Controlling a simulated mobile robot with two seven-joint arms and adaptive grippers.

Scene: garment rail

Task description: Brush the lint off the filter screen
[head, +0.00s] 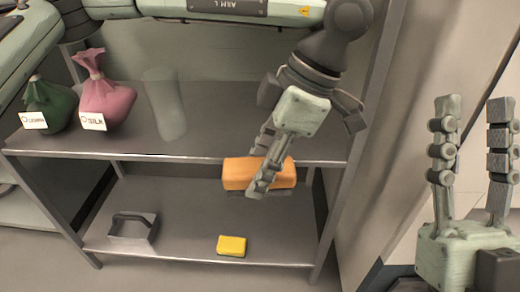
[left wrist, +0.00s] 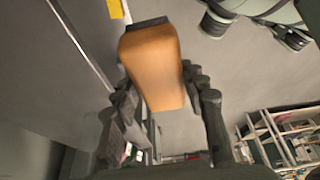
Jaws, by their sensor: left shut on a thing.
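An orange brush (head: 240,174) with a dark strip along its underside is held in front of the shelf unit, above the lower shelf. My left gripper (head: 265,178) is shut on it. In the left wrist view the brush (left wrist: 153,65) sits between the fingers, its dark strip at the far end. My right gripper (head: 473,140) is open and empty at the right, fingers pointing up. I cannot pick out a filter screen for sure. A grey item with a dark handle (head: 134,229) lies on the lower shelf at left; I cannot tell what it is.
The metal shelf unit (head: 190,150) has two levels. On the upper one stand a green bag (head: 45,102), a pink bag (head: 106,98) and a translucent cylinder (head: 164,103). A yellow sponge-like block (head: 232,246) lies on the lower shelf. The upper shelf is clear right of the cylinder.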

